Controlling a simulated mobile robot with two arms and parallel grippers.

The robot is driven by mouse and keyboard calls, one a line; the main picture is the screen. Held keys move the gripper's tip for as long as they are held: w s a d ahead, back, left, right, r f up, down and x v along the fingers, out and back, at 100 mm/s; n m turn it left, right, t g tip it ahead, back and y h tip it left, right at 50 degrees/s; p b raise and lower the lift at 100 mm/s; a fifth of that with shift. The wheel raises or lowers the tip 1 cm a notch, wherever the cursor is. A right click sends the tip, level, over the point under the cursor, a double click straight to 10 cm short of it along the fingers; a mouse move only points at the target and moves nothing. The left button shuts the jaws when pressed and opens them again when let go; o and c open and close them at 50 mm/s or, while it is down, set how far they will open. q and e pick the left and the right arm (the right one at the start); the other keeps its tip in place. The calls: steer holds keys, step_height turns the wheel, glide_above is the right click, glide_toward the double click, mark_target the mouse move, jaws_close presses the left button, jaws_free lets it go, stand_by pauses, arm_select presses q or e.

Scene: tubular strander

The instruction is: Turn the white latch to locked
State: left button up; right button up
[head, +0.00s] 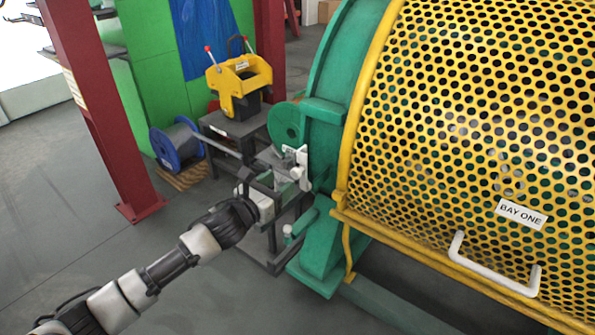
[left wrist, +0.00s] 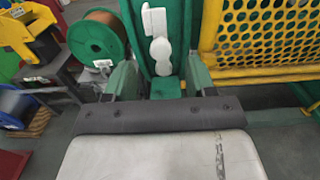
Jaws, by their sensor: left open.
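The white latch (head: 302,165) is on the green end frame of the yellow perforated guard in the head view. In the left wrist view the white latch (left wrist: 158,40) stands upright on the green frame, with a narrow upper part and rounded lower parts. My left gripper (head: 279,180) is just to the left of the latch in the head view. In the left wrist view my left gripper (left wrist: 160,76) is open, its two fingers apart below and either side of the latch, with nothing held. Contact with the latch cannot be told. My right gripper is not in view.
The yellow perforated guard (head: 470,110) with a white handle (head: 490,268) fills the right side. A red post (head: 105,110), a blue spool (head: 178,145) and a yellow device (head: 240,80) on a stand are at the left and back. Open grey floor lies at the lower left.

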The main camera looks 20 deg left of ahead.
mark_target(294, 172)
arm_select(q)
steer(key=b+x, duration=0.1)
steer(key=x, duration=0.6)
steer(key=shift+w+f, duration=0.1)
steer(key=shift+w, duration=0.1)
steer(key=shift+c, duration=0.3)
jaws_close()
